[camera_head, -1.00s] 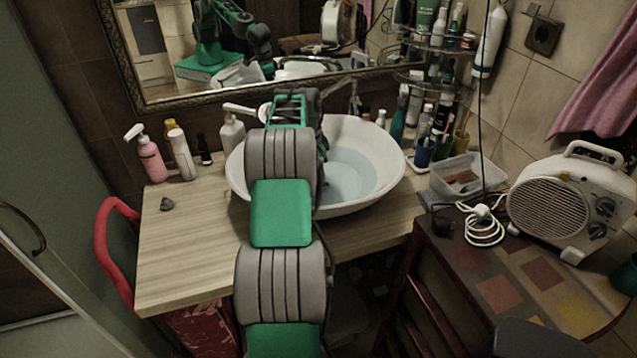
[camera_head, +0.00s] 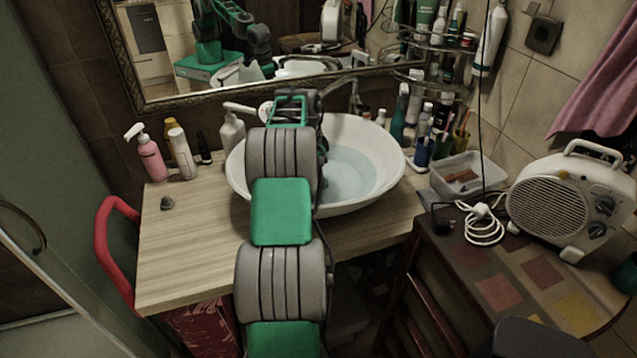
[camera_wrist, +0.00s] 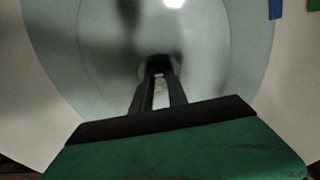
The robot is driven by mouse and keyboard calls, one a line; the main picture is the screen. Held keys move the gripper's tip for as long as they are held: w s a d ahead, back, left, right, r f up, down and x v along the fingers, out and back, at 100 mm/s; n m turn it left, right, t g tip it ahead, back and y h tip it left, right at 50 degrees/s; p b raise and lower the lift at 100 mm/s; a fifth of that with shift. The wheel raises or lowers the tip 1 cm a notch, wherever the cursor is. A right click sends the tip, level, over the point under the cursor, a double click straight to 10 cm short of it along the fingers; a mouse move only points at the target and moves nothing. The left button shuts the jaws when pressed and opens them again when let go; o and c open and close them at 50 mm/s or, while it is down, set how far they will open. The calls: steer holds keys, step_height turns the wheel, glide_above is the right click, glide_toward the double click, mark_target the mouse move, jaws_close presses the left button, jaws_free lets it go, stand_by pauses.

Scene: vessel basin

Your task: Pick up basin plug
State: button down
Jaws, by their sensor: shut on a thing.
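The white basin (camera_head: 385,184) stands on the wooden counter and holds water (camera_head: 347,176). My arm reaches over its left part and hides my gripper in the head view. In the wrist view, my gripper (camera_wrist: 159,70) points down into the basin (camera_wrist: 25,100), with its two dark fingers close together around the middle of the bowl. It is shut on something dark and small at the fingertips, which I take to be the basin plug. The plug's outline is mostly hidden by the fingers and shadow, and I cannot tell whether it is clear of the drain.
A faucet (camera_head: 340,88) stands behind the basin. A clear tray (camera_head: 468,176) and a fan heater (camera_head: 568,200) are at the right.

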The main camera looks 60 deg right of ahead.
stand_by(0.3)
steer(key=shift+r, duration=0.3)
step_height(320, 180, up, 2)
steer(key=shift+r+b, duration=0.2)
steer(key=shift+b, duration=0.2)
steer(key=s+a+r, duration=0.7)
steer(key=a+r, duration=0.5)
steer(key=shift+r, duration=0.35)
steer(key=shift+a, duration=0.1)
